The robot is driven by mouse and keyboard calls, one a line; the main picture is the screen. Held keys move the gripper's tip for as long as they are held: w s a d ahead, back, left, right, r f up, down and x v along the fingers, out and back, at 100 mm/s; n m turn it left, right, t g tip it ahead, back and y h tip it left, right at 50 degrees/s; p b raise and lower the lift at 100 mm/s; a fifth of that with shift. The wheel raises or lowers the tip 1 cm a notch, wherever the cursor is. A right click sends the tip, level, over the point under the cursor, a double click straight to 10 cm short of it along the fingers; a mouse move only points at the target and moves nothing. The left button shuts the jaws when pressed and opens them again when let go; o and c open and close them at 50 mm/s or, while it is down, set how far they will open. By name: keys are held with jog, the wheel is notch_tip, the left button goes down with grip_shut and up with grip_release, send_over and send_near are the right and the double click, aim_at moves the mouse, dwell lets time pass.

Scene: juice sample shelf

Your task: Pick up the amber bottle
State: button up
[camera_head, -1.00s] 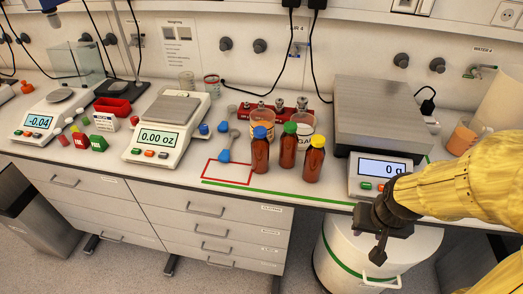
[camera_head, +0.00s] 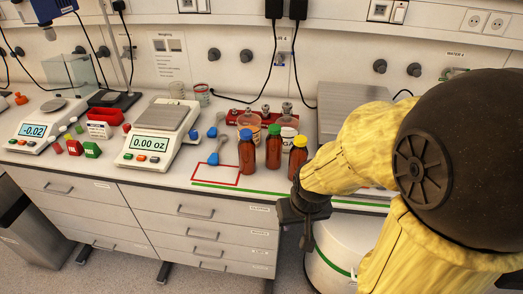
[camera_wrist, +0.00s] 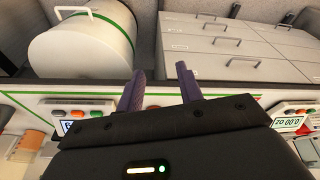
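Three amber bottles stand upright near the front of the bench in the head view: one with a blue cap (camera_head: 247,154), one with a green cap (camera_head: 273,150) and one with a yellow cap (camera_head: 298,157). My gripper (camera_head: 306,242) hangs in front of the bench edge, below and close to the yellow-capped bottle, apart from all three. In the wrist view, my gripper (camera_wrist: 160,70) has its two purple fingers spread with nothing between them. No bottle can be made out there; my gripper body hides the middle of the bench.
A red outlined square (camera_head: 215,175) lies left of the bottles. A scale reading 0.00 oz (camera_head: 150,144) stands further left. Behind the bottles are beakers and a red rack (camera_head: 240,117). A white drum (camera_wrist: 82,40) and drawers (camera_wrist: 235,45) are below the bench.

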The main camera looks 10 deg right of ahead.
jog(key=shift+o, duration=2)
jog(key=shift+w+a, duration=0.2)
jog(key=w+a+f+m+t+h+p, duration=0.3)
jog(key=w+a+t, duration=0.35)
jog(key=w, duration=0.55)
notch_tip(320, 180, up, 7)
jog(key=a+m+t+h+p, duration=0.1)
jog(key=a+m+t+h, duration=0.1)
jog(key=t+h, duration=0.3)
jog(key=shift+w+m+t+h, duration=0.4)
jog(key=shift+w+t, duration=0.05)
jog(key=shift+t, duration=0.4)
jog(key=shift+f, duration=0.1)
